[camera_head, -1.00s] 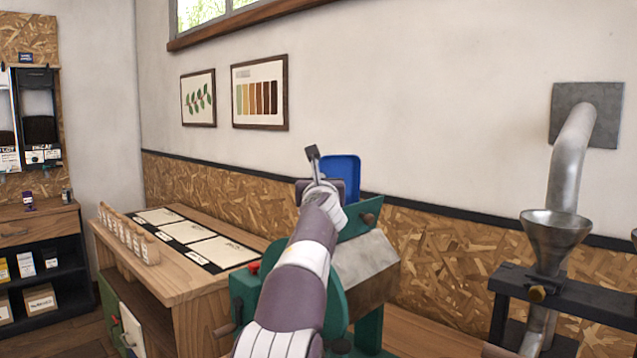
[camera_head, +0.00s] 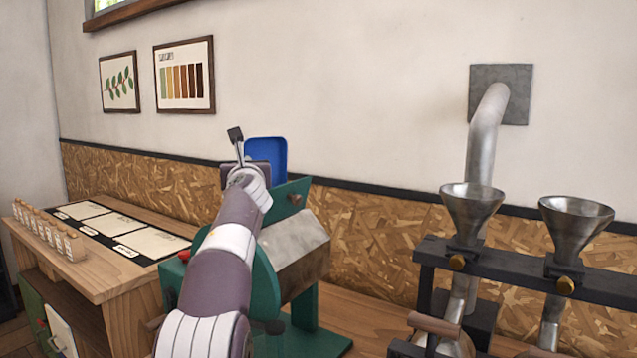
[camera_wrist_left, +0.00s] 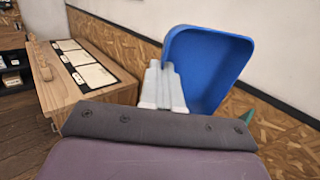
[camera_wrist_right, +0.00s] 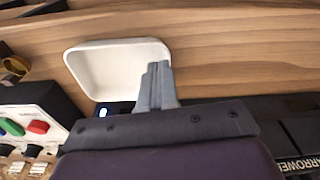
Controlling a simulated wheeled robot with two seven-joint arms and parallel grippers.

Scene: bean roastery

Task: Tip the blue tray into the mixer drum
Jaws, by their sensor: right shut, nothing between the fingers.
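The blue tray (camera_head: 267,160) is tipped up on its edge above the mixer, and it also shows in the left wrist view (camera_wrist_left: 210,65). My left gripper (camera_head: 238,150) is at the tray's left edge; its fingers (camera_wrist_left: 163,85) are closed together on the rim there. The mixer has a steel drum (camera_head: 303,245) and a green frame (camera_head: 320,340); my left arm hides part of it. I cannot see the drum's mouth or the tray's contents. My right gripper (camera_wrist_right: 156,85) is shut and empty, over a wooden counter.
In the right wrist view a white tray (camera_wrist_right: 120,58) lies beyond the fingers, near a box with coloured buttons (camera_wrist_right: 30,125). Two metal funnels (camera_head: 471,205) on a dark rack stand at right. A wooden bench (camera_head: 110,272) with sample cards is at left.

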